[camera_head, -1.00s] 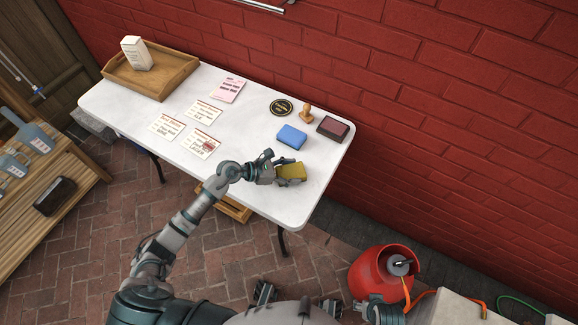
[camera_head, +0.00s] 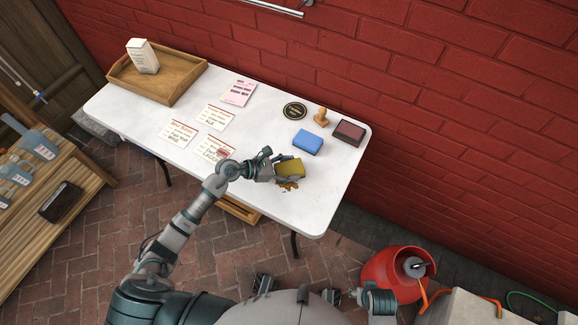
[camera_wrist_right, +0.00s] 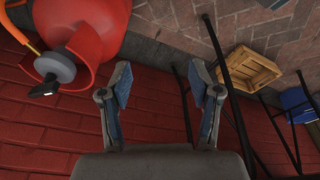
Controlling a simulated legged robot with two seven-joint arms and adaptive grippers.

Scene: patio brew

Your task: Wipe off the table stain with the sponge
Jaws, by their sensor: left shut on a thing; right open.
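A yellow sponge (camera_head: 290,169) is held in my left gripper (camera_head: 277,166), which is shut on it low over the white table (camera_head: 320,200), near the front edge. A brown stain (camera_head: 288,186) shows on the tabletop just in front of the sponge; the sponge and gripper may hide part of it. I cannot tell whether the sponge touches the table. My right gripper (camera_wrist_right: 164,95) is open and empty in the right wrist view, away from the table near a red gas cylinder.
A blue block (camera_head: 308,142), a wooden stamp (camera_head: 321,116), an ink pad (camera_head: 348,132) and a round black coaster (camera_head: 295,111) lie beyond the sponge. Several cards (camera_head: 178,133) lie left. A wooden tray (camera_head: 130,84) holds a white box (camera_head: 143,56). The red gas cylinder (camera_head: 385,270) stands right.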

